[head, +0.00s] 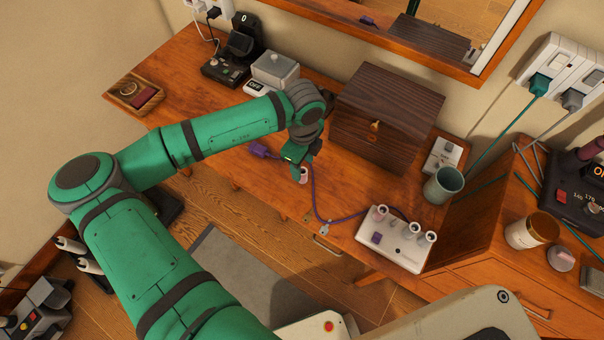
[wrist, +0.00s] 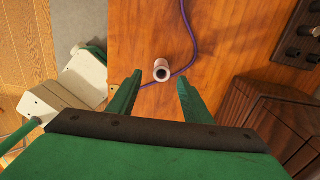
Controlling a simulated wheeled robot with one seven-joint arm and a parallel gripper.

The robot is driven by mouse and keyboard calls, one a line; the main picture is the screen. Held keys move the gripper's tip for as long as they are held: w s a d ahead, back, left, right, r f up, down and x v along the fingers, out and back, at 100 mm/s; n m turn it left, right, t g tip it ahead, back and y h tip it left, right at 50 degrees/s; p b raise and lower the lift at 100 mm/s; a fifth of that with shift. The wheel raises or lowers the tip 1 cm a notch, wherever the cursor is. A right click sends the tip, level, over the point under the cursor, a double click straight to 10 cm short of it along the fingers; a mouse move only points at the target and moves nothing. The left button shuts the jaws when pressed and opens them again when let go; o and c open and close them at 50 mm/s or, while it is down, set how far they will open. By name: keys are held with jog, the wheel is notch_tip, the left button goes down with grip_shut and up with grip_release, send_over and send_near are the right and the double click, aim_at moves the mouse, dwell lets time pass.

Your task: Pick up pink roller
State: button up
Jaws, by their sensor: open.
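The pink roller (wrist: 162,72) is a small pale pink cylinder with a dark hollow end. In the wrist view it stands on the wooden desk just ahead of my gripper (wrist: 153,90), between the lines of the two fingers. The fingers are apart and nothing is between them. In the head view the roller (head: 303,176) shows partly below my gripper (head: 300,168), near the desk's front edge. My gripper hides part of it, and I cannot tell whether they touch.
A purple cord (head: 314,200) runs close beside the roller to a white roller base (head: 396,240) holding several rollers. A dark wooden chest (head: 385,115) stands behind my gripper. A green cup (head: 443,185) is to the right.

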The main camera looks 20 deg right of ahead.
aim_at(303, 172)
jog(key=f, duration=0.4)
jog(key=shift+w, duration=0.25)
jog(key=shift+s+d+f, duration=0.1)
jog(key=shift+d+f, duration=0.05)
jog(key=shift+f, duration=0.45)
jog(key=c, duration=1.1)
